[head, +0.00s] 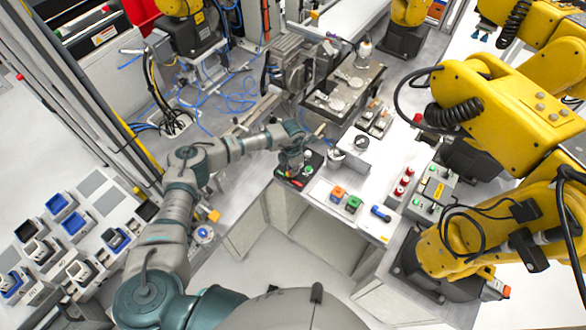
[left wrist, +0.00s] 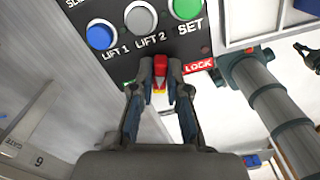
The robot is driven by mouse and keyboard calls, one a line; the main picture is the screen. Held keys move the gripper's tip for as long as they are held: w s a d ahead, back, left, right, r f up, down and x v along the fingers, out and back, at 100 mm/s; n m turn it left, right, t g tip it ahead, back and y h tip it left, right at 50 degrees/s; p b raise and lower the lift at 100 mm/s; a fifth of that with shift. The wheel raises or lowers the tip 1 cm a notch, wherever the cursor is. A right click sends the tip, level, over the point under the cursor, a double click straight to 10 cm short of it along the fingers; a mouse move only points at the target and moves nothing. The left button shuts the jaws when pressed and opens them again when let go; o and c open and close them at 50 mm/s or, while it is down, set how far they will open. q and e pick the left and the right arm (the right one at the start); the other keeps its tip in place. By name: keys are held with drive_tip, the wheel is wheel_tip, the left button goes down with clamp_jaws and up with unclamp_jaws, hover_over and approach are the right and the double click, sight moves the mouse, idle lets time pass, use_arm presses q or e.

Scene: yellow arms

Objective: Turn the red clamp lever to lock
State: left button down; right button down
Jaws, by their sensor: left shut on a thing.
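The red clamp lever (left wrist: 161,66) stands at the lower edge of a dark control panel (left wrist: 180,45), with a yellow part below it. My left gripper (left wrist: 161,72) is shut on the red lever, one fingertip on each side. A red LOCK label (left wrist: 198,65) is to the right of the lever. In the head view my left gripper (head: 295,160) is over the dark control box (head: 287,181) at the near left corner of the white bench; the lever cannot be made out there. My right gripper is not in view.
Blue (left wrist: 100,35), grey (left wrist: 140,18) and green (left wrist: 186,8) buttons sit just above the lever. A large yellow arm (head: 500,110) fills the right side.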

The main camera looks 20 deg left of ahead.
use_arm(q)
drive_tip(key=shift+s+a+f+n, duration=0.1)
drive_tip(key=shift+s+f+n, duration=0.05)
drive_tip(key=shift+n, duration=1.05)
drive_tip(key=n, duration=0.4)
drive_tip(key=shift+n, duration=0.3)
drive_tip(key=n+p, duration=0.1)
drive_tip(key=n, duration=0.4)
drive_tip(key=shift+s, duration=0.1)
drive_tip(key=shift+f+n, duration=0.1)
drive_tip(key=shift+n, duration=0.6)
